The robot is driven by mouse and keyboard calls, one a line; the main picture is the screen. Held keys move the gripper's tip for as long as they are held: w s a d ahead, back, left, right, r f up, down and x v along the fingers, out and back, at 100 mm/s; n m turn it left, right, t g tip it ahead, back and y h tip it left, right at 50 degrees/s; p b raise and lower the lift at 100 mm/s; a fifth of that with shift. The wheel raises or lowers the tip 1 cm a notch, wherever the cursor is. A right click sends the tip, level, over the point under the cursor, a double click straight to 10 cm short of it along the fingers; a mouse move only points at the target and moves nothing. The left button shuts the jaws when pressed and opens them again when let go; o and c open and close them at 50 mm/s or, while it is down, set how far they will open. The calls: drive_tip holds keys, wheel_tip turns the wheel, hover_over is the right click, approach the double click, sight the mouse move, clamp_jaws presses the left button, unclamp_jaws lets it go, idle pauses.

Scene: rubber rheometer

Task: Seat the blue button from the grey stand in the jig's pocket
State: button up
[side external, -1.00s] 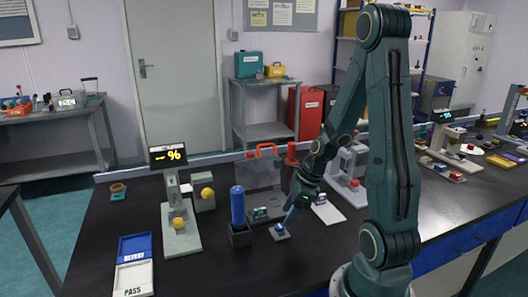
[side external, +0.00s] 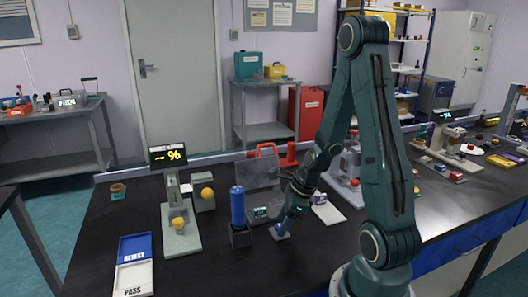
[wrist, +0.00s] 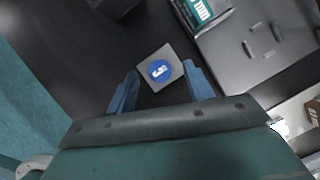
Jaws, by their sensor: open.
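The blue button (wrist: 159,71) is a round disc with a pale mark, lying on the small square grey stand (wrist: 149,84). In the wrist view my gripper (wrist: 161,67) is open, with one blue finger on each side of the stand; I see no grip on the button. In the side view my gripper (side external: 281,229) is low over the stand, and the fingers largely hide the button. I cannot tell for sure which fixture is the jig, and no pocket is clearly visible.
A blue cylinder (side external: 238,207) on a dark base stands left of my gripper. A small teal-labelled device (side external: 261,213) is close behind. A percent-display instrument (side external: 170,180) stands farther left. A tray marked PASS (side external: 133,277) lies at front left.

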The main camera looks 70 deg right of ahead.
sight(280, 225)
drive_tip(key=c, duration=1.1)
drive_tip(key=shift+r, duration=0.2)
wheel_tip(280, 225, up, 20)
drive_tip(key=shift+f, duration=0.15)
drive_tip(key=shift+w, duration=0.1)
idle(0.7)
drive_tip(key=shift+w+a+f+n+g, duration=1.3)
drive_tip(key=shift+w+a+n, duration=1.3)
drive_tip(key=shift+w+n, duration=1.5)
drive_tip(key=shift+w+a+f+n+g, duration=1.3)
drive_tip(key=shift+w+a+n, duration=1.4)
drive_tip(key=shift+n, duration=2.55)
drive_tip(key=shift+w+a+f+n+g, duration=1.25)
drive_tip(key=shift+w+a+n, duration=1.2)
drive_tip(key=shift+w+n, duration=1.7)
